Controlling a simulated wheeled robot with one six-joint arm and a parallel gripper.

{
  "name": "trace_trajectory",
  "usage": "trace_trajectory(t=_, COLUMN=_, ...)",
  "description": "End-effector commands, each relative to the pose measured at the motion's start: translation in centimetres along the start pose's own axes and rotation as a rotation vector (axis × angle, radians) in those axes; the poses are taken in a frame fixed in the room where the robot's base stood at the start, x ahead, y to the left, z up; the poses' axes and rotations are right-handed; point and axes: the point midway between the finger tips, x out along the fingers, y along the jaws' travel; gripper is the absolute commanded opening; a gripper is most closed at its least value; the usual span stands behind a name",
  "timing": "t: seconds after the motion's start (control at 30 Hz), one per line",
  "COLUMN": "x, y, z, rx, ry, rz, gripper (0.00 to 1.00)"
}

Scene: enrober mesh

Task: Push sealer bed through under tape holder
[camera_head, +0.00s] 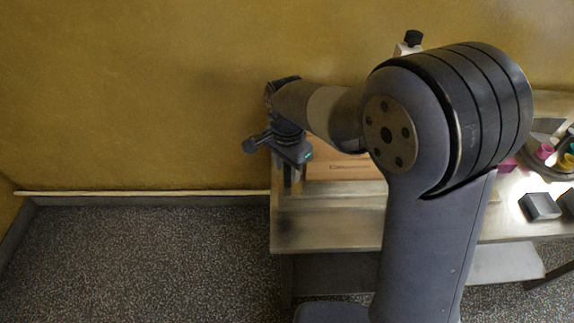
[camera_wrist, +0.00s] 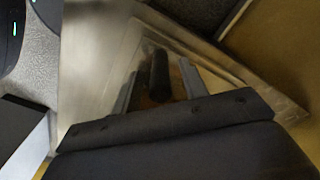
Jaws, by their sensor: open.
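My gripper (camera_head: 290,182) points down over the left end of the metal table, its fingers apart. A flat tan piece (camera_head: 345,169), possibly the sealer bed, lies just to the right of the fingers, partly hidden by my arm. In the wrist view, my gripper (camera_wrist: 160,80) shows two grey fingers with a dark upright cylinder (camera_wrist: 159,76) between them; I cannot tell whether they touch it. A white part with a black knob (camera_head: 412,42) stands behind my arm, possibly the tape holder. Most of it is hidden.
The metal table (camera_head: 330,235) runs along the yellow wall (camera_head: 130,90). Dark grey blocks (camera_head: 540,206) and a tray with coloured items (camera_head: 550,152) are at the right. The speckled floor (camera_head: 140,260) left of the table is clear.

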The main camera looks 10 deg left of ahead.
Motion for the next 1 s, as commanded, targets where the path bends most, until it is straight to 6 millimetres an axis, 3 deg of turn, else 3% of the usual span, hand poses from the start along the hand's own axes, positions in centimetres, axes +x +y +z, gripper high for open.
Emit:
trace_trajectory(t=0.1, x=-0.02, y=0.0, z=0.0, rx=0.0, ry=0.0, rz=0.0, gripper=0.4)
trace_trajectory(t=0.6, x=-0.06, y=-0.01, z=0.0, rx=0.0, ry=0.0, rz=-0.001, gripper=0.0)
trace_trajectory(t=1.0, x=-0.07, y=0.16, z=-0.19, rx=0.001, ry=0.0, rz=-0.001, gripper=0.0)
